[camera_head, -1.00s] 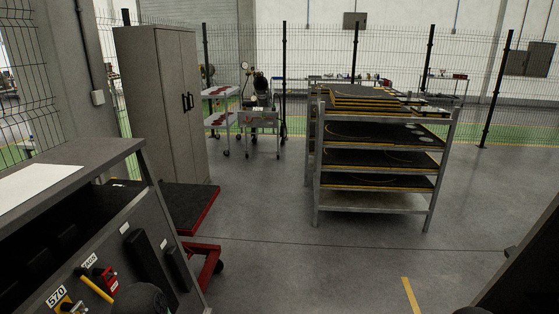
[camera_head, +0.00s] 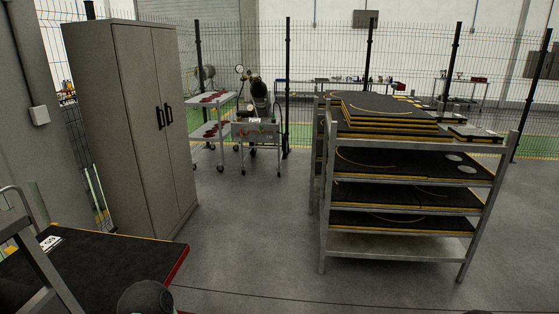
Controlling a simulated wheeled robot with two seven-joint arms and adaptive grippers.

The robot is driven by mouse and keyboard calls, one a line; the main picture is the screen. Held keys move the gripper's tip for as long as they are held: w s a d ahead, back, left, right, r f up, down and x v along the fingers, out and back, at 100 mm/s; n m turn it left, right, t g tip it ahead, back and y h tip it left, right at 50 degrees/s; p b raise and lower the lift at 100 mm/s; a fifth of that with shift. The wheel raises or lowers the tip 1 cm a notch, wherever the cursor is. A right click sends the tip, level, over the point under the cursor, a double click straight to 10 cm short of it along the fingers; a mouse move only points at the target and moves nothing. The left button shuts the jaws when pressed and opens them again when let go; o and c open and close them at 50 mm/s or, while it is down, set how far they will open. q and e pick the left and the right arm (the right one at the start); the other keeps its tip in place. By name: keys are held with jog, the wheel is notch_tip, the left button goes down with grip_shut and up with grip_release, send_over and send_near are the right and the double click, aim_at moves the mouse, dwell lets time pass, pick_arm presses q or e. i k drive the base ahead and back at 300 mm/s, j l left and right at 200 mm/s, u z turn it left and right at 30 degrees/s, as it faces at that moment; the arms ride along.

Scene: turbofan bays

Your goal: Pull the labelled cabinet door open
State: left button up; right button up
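A tall grey two-door cabinet (camera_head: 130,120) stands at the left. Its two doors are shut, and two black upright handles (camera_head: 165,117) sit side by side at the middle seam. I can see no label on its doors. Neither of my grippers shows in the view. Only a dark rounded part, which seems to be of my own arm, shows at the bottom edge.
A black-topped cart (camera_head: 120,262) with a red edge stands in front of the cabinet, low at the left. A metal shelf rack (camera_head: 400,246) with black trays stands at the right. Small trolleys (camera_head: 257,132) stand behind. Grey floor between cabinet and rack is clear.

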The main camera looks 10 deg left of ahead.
aim_at(134, 44)
jog(key=i+l+u, duration=0.1)
jog(key=i, duration=1.85)
jog(key=i+j+u, duration=0.1)
jog(key=i+u, duration=0.2)
jog(key=i, duration=0.2)
jog(key=i+u, duration=0.3)
jog(key=i, duration=0.2)
jog(key=i+l+u, duration=0.1)
jog(key=i+u, duration=0.15)
jog(key=i, duration=0.3)
jog(key=i+l+u, duration=0.3)
jog(key=i, duration=0.2)
jog(key=i+j+u, duration=0.1)
jog(key=i+u, duration=0.25)
jog(key=i, duration=0.2)
jog(key=i+l+u, duration=0.1)
jog(key=i+u, duration=0.3)
jog(key=i+l+u, duration=0.35)
jog(key=i, duration=0.3)
jog(key=j, duration=0.1)
